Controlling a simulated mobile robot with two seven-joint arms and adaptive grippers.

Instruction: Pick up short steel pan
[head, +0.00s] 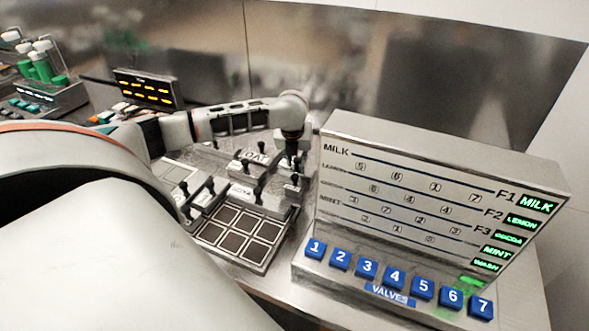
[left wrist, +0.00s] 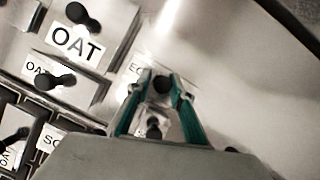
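My left gripper (head: 291,160) points down over the far right end of the block of steel pans with black knobs. In the left wrist view its teal fingers (left wrist: 160,88) stand on either side of a black knob (left wrist: 161,84); whether they press on it is unclear. A small label beginning "EC" (left wrist: 137,69) sits beside it, partly hidden by a finger. The pan under this knob is mostly hidden, so its length cannot be told. A larger steel pan labelled OAT (left wrist: 74,42) stands left of the fingers, with a smaller one (left wrist: 58,80) below it. My right gripper is not in view.
A grid of dark square wells (head: 240,232) lies in front of the pans. The steel valve panel (head: 400,190) with blue numbered buttons (head: 394,277) stands close right of the gripper. A dark display (head: 147,88) and green-and-white bottles (head: 38,65) are at the back left.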

